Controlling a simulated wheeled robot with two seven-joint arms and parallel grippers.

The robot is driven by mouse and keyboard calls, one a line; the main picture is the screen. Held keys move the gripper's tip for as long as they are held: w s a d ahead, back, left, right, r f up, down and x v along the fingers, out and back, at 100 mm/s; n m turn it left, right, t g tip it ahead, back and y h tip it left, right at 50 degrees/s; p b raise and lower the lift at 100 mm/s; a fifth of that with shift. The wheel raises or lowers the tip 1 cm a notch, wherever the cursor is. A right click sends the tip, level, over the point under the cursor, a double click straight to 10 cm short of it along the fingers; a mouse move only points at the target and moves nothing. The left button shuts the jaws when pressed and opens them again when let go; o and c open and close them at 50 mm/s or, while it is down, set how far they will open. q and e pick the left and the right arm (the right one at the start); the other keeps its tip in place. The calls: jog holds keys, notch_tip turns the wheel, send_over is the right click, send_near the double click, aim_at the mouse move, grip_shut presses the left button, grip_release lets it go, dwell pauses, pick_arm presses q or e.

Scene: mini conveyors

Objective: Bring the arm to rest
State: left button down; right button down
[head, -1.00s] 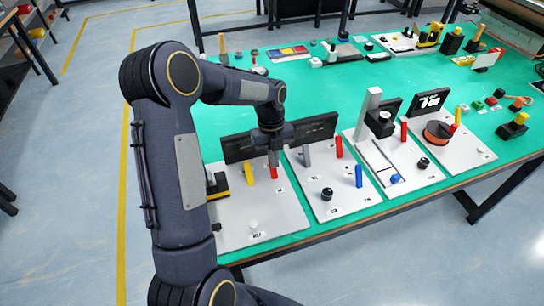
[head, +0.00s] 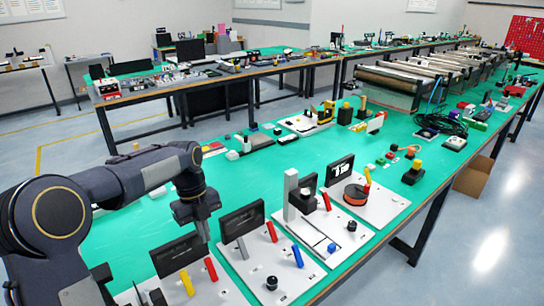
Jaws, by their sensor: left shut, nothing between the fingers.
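My left arm (head: 140,177) comes in from the left, dark grey with yellow rings at the joints. Its gripper (head: 203,230) points down over the near part of the green table (head: 300,160), just behind the black upright panels. The gripper is shut and empty. The fingertips are small and partly hard to make out against the panel behind which they hang. My right gripper is not in view.
Grey station boards (head: 338,258) with black panels (head: 243,222), red, blue and yellow pegs, knobs and an orange-red spool (head: 356,194) stand near the gripper. Mini conveyors (head: 400,82) are at the back. Open green surface lies at the table's middle.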

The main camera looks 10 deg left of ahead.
pick_arm(q)
jog(key=s+d+r+n+t+h, duration=0.1)
jog(key=s+d+r+n+t, duration=0.15)
jog(key=s+n, duration=0.65)
jog(key=s+d+r+n+t, duration=0.2)
jog(key=s+r+n, duration=0.1)
jog(key=s+n, duration=0.6)
jog(key=s+d+f+n+t+h, duration=0.1)
jog(key=s+d+f+n+t, duration=0.1)
jog(key=s+n, duration=0.5)
jog(key=f+n, duration=0.1)
jog(key=n, duration=0.1)
jog(key=shift+d+n, duration=0.3)
jog(key=shift+d, duration=0.1)
jog(key=shift+t, duration=0.25)
